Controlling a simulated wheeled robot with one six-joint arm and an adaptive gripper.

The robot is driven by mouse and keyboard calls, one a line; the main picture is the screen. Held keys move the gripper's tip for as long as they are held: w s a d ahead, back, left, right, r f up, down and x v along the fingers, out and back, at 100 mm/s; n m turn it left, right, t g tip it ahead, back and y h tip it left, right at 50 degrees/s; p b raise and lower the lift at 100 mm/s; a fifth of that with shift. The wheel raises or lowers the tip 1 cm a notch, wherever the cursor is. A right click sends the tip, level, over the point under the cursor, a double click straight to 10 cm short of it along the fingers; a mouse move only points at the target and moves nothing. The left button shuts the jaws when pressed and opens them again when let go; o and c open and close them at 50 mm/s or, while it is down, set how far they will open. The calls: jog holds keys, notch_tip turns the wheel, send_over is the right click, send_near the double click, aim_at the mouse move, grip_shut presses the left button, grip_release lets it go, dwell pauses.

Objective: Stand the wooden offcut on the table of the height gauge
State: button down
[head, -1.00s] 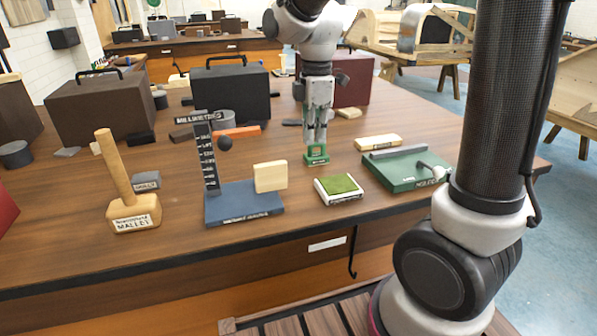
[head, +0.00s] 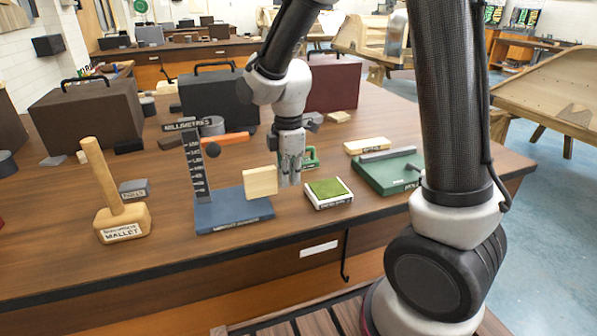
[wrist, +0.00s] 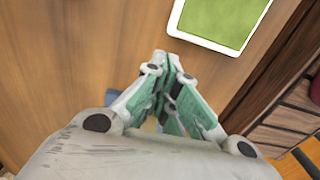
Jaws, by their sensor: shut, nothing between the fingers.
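The wooden offcut (head: 260,181) is a pale upright block. It appears to stand on the right end of the blue table (head: 232,212) of the height gauge, at the back edge. My gripper (head: 290,183) is shut and empty, pointing down just right of the offcut. A gap between them is hard to judge.
A white-framed green pad (head: 328,190) lies close right of my gripper; it also shows in the wrist view (wrist: 222,18). A green plate (head: 385,172) is farther right, a mallet (head: 118,208) stands left, and dark cases (head: 217,95) stand behind.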

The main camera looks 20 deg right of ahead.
aim_at(261, 183)
jog(key=shift+a, duration=0.3)
jog(key=shift+a, duration=0.95)
jog(key=shift+d, duration=0.1)
